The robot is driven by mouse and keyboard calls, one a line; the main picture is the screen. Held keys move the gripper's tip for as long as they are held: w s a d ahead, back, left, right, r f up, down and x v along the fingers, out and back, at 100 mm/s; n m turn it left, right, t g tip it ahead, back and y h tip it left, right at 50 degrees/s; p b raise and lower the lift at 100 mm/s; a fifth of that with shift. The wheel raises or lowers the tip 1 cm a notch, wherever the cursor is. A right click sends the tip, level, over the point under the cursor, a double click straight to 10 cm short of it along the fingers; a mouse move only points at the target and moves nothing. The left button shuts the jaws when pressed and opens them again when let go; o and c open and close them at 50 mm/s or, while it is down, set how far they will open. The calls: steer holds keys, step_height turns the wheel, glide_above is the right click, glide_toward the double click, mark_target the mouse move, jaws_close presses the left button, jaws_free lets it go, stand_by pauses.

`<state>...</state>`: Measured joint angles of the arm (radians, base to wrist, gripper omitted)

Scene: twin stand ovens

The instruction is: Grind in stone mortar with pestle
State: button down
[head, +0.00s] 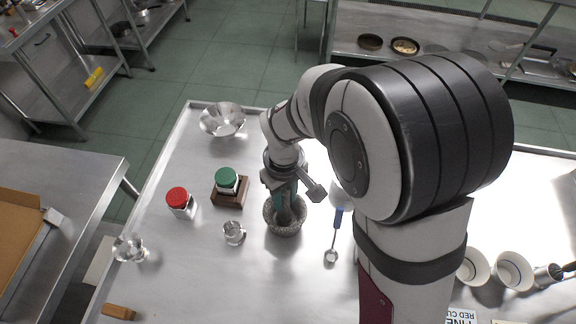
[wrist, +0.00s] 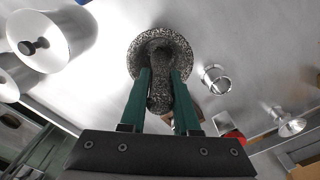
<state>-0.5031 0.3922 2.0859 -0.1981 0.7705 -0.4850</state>
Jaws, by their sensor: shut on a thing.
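The grey speckled stone mortar (head: 284,226) stands on the steel table in the head view. It also shows in the wrist view (wrist: 178,40), below my gripper. The stone pestle (wrist: 160,92) is held between the two green fingers of my gripper (wrist: 162,76). In the head view my gripper (head: 285,192) is over the mortar, and the pestle's lower end appears to be within the mortar's rim. The mortar's inside bottom is hidden by the pestle and fingers.
Close to the mortar stand a small clear glass (head: 233,233), a green-lidded jar (head: 227,181) on a wooden block and a red-lidded jar (head: 180,202). A blue-handled spoon (head: 333,240) lies to the right. A metal bowl (head: 222,119) is at the back left. White cups (head: 512,271) stand far right.

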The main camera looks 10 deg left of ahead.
steer(key=shift+f, duration=0.4)
stand_by(0.8)
steer(key=shift+a, duration=0.1)
